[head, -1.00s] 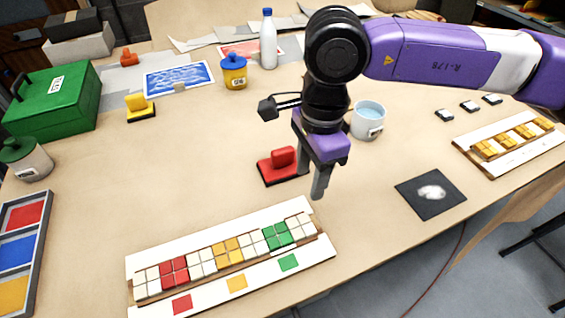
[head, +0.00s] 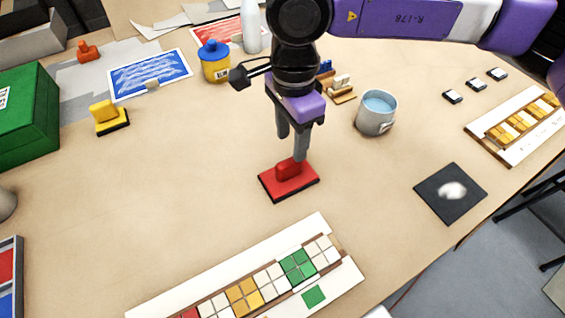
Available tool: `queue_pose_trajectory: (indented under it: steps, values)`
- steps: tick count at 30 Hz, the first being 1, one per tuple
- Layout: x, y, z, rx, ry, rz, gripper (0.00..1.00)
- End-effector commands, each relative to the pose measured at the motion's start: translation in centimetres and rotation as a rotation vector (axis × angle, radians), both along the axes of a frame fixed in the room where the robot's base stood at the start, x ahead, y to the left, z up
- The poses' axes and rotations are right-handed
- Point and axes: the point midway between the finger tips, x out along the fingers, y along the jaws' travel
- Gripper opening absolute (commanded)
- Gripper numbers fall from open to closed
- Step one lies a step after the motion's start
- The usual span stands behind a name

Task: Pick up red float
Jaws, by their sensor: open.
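The red float (head: 303,184) is a flat red pad with a dark underside and an upright red handle on top. It lies on the table near the middle of the head view, just behind the mosaic panel. My gripper (head: 291,146) points down over the float, its fingers open. The near finger's tip is close to the float's handle and hides a little of it; the other finger ends a little farther back and left. I cannot tell whether either finger touches the float.
A mosaic panel (head: 322,230) lies in front of the float. A grey cup of water (head: 373,122) stands to the right, with small blocks (head: 340,92) behind my gripper. A yellow float (head: 105,113) and a blue-lidded jar (head: 214,68) are left. Table left of the float is clear.

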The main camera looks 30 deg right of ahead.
Motion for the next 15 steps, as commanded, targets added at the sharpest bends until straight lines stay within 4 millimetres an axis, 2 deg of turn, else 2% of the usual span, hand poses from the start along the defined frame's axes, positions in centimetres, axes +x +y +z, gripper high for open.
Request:
queue_pose_trajectory:
  steps: [8,15]
  values:
    - [-0.2,0.2,-2.7,0.002,0.003,0.0,0.47]
    - [-0.6,0.7,-6.0,0.002,0.003,-0.001,0.47]
